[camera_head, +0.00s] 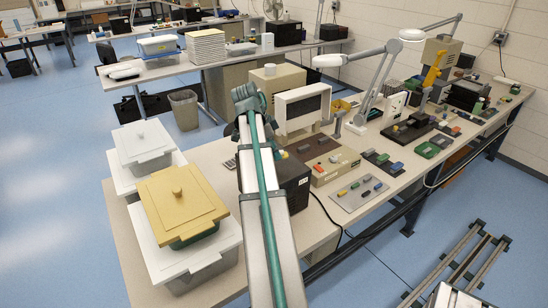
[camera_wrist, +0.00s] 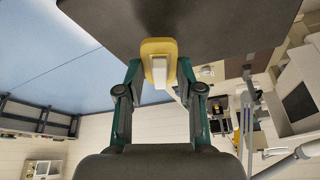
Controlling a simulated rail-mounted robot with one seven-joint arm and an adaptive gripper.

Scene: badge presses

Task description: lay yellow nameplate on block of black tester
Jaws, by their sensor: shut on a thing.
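My gripper (camera_wrist: 160,75) is shut on the yellow nameplate (camera_wrist: 149,47). It shows in the wrist view as a small rounded yellow piece with a pale part in front, between the green fingertips. A large dark surface (camera_wrist: 215,18) lies beyond it; I cannot tell the distance or whether they touch. In the head view my arm hides most of the gripper, and a small yellow bit (camera_head: 283,154) shows just right of the arm. A black stepped device (camera_head: 405,132) on the right bench may be the black tester; its block is too small to make out surely.
A black box (camera_head: 292,188) stands beside my arm, with a beige-framed monitor (camera_head: 303,106) behind it. A beige device (camera_head: 335,166) and a grey board (camera_head: 361,193) with small coloured pieces lie to the right. Lidded bins (camera_head: 143,143) stand at left. Lamp arms overhang the bench.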

